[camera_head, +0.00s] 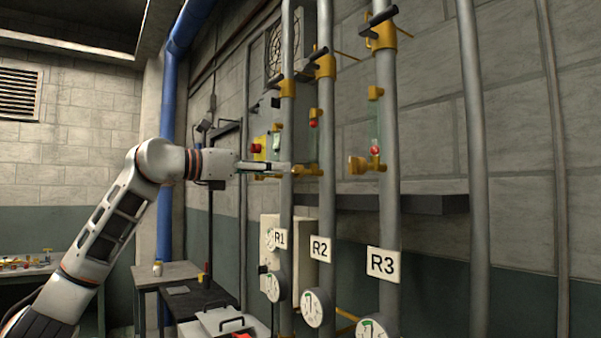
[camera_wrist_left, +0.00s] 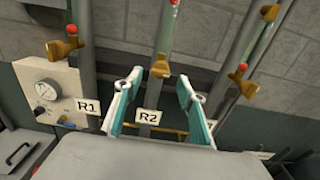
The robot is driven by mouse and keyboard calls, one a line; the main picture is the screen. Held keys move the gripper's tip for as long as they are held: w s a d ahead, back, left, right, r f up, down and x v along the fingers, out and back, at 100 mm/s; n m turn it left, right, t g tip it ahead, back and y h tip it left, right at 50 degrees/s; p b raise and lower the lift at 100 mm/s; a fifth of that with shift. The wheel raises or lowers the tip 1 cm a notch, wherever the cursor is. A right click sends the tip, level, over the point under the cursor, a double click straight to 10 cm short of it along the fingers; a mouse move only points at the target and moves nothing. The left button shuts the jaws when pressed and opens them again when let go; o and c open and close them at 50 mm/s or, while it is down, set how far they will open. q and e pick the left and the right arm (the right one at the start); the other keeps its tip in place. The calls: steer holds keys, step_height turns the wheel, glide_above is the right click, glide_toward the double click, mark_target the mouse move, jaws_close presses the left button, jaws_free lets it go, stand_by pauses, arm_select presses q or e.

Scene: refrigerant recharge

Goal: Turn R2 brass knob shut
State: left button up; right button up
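The R2 brass knob (camera_head: 303,171) sticks out to the left of the R2 pipe (camera_head: 327,130) in the head view, partly hidden by my gripper's fingers. In the left wrist view the R2 brass knob (camera_wrist_left: 160,69) shows centred between the fingertips, with a gap on both sides. My left gripper (camera_head: 288,168) reaches in level from the left. In the wrist view my left gripper (camera_wrist_left: 160,80) is open and empty, its two teal-lined fingers apart. The R2 label (camera_wrist_left: 148,117) shows below the knob. My right gripper is in neither view.
The R3 brass knob (camera_head: 358,165) is to the right, and the R1 brass knob (camera_wrist_left: 62,48) to the left. Black-handled brass valves, such as the R3 one (camera_head: 380,35), sit higher up. Round gauges (camera_head: 313,307) are below. A dark shelf (camera_head: 420,203) runs behind the pipes.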

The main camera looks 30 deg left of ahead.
mark_target(298, 170)
arm_select(q)
steer(key=p+x, duration=0.1)
steer(key=x, duration=0.6)
steer(key=shift+w+d, duration=0.1)
steer(key=c, duration=1.1)
